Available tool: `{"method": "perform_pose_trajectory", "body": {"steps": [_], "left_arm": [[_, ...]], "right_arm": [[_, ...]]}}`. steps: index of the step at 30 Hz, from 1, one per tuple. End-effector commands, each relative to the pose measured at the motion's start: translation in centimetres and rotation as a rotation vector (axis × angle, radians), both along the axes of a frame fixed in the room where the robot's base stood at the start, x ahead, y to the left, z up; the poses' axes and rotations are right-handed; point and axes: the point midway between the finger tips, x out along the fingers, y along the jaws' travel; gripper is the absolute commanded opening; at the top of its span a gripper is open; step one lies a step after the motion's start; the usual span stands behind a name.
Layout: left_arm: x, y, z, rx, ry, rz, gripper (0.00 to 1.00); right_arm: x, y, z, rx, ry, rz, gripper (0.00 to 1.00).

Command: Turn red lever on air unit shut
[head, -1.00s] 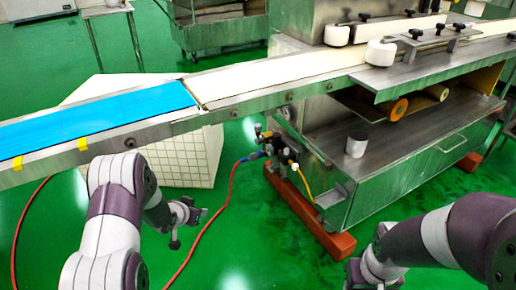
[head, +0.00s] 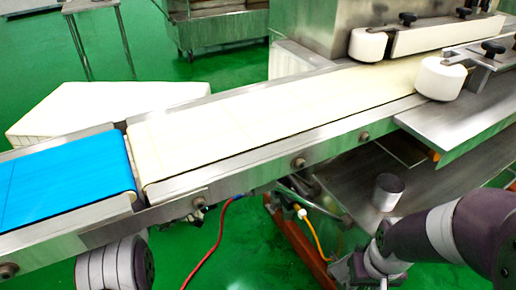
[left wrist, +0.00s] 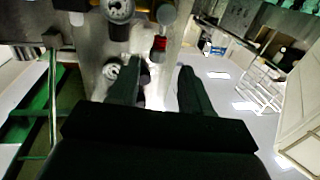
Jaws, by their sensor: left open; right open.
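In the left wrist view, the air unit shows at the top, with a round gauge (left wrist: 118,10) and metal fittings. A small red part (left wrist: 159,43), which looks like the red lever, lies just beyond my left gripper (left wrist: 158,78). That gripper is open, its two dark fingers apart on either side of the line to the red part. I cannot tell whether they touch it. In the head view the conveyor hides the left gripper and most of the air unit. My right gripper (head: 368,272) is open at the bottom edge, away from the unit, and partly cut off.
The conveyor (head: 240,135) with its blue belt (head: 65,182) crosses over my left arm. A red hose (head: 217,240) and a yellow hose (head: 312,235) hang below it. A metal cup (head: 388,192) stands on the machine's lower shelf. A second gauge (left wrist: 111,70) is near the left finger.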

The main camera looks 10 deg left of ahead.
Motion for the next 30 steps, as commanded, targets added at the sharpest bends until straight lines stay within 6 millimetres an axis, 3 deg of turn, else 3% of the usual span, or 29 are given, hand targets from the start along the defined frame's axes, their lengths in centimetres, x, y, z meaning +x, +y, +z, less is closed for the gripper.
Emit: {"method": "perform_pose_trajectory", "body": {"steps": [5, 15, 21, 28, 29, 30], "left_arm": [[1.6, -1.9, -0.5, -0.004, -0.007, -0.01, 0.48], [7.4, -7.6, -0.6, -0.004, -0.006, -0.006, 0.48], [8.8, -8.9, -0.1, -0.004, -0.005, -0.005, 0.48], [8.9, -9.0, 0.1, -0.004, -0.003, -0.004, 0.48], [8.9, -9.0, 0.1, -0.004, -0.003, -0.004, 0.45], [8.9, -9.0, 0.1, -0.004, -0.004, -0.004, 0.32]], "right_arm": [[0.0, 0.0, -2.0, 0.0, 0.001, 0.0, 0.43], [-0.1, 0.0, -7.1, 0.0, 0.001, 0.0, 0.43], [-0.1, 0.0, -7.9, 0.0, 0.0, 0.0, 0.43], [-0.1, 0.0, -7.7, 0.0, 0.0, 0.0, 0.43], [-0.1, 0.0, -7.7, 0.0, 0.0, 0.0, 0.43], [-0.1, 0.0, -7.7, 0.0, 0.0, 0.0, 0.43]]}}
